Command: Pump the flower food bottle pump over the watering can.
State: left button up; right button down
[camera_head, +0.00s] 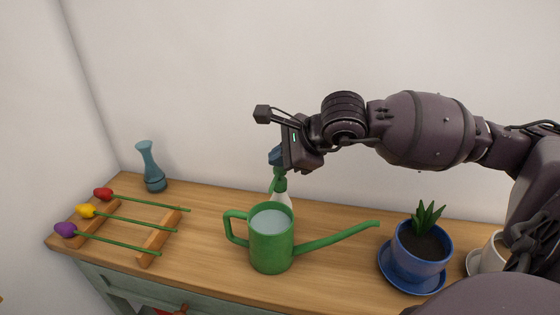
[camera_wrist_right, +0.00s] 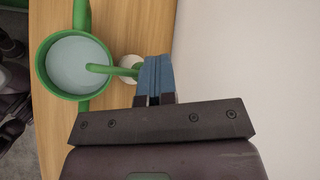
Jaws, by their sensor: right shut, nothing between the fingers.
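The green watering can (camera_head: 271,247) stands upright on the wooden sideboard, with pale liquid inside and its spout to the right. It also shows in the right wrist view (camera_wrist_right: 42,66). Right behind it stands the flower food bottle, white with a green pump (camera_head: 279,184). In the right wrist view, the pump's green nozzle (camera_wrist_right: 104,69) reaches over the can's opening. My right gripper (camera_head: 275,157) is shut and empty, with its blue fingertips at the pump head. The wrist view shows the fingertips (camera_wrist_right: 155,72) right beside the pump top; I cannot tell whether they touch. My left gripper is out of view.
A blue plant pot (camera_head: 421,248) on a blue saucer stands at the right, near a white pot (camera_head: 492,254). A teal vase (camera_head: 150,167) stands at the back left. Red, yellow and purple flowers lie on a wooden rack (camera_head: 158,243). The wall is close behind.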

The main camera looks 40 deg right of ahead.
aim_at(280, 169)
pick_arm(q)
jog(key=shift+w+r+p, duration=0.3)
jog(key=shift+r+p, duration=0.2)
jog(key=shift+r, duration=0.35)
pick_arm(e)
jog(key=shift+r, duration=1.35)
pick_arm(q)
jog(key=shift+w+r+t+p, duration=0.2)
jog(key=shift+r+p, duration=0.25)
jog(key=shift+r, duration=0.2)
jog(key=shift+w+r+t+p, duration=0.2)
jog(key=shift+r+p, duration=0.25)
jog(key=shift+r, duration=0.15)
pick_arm(e)
notch_tip(280, 169, up, 5)
jog(key=shift+r, duration=0.1)
dwell(0.4)
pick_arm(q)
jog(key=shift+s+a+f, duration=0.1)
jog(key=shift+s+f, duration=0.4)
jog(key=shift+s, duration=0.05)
pick_arm(e)
jog(key=shift+s+d+r+n+g+y, duration=0.1)
jog(key=shift+r+n+g+y, duration=0.75)
jog(key=shift+n, duration=0.65)
jog(key=shift+d+r+n+g+y, duration=0.1)
jog(key=shift+r+n+g+y, duration=0.55)
jog(key=shift+r+n+y, duration=0.6)
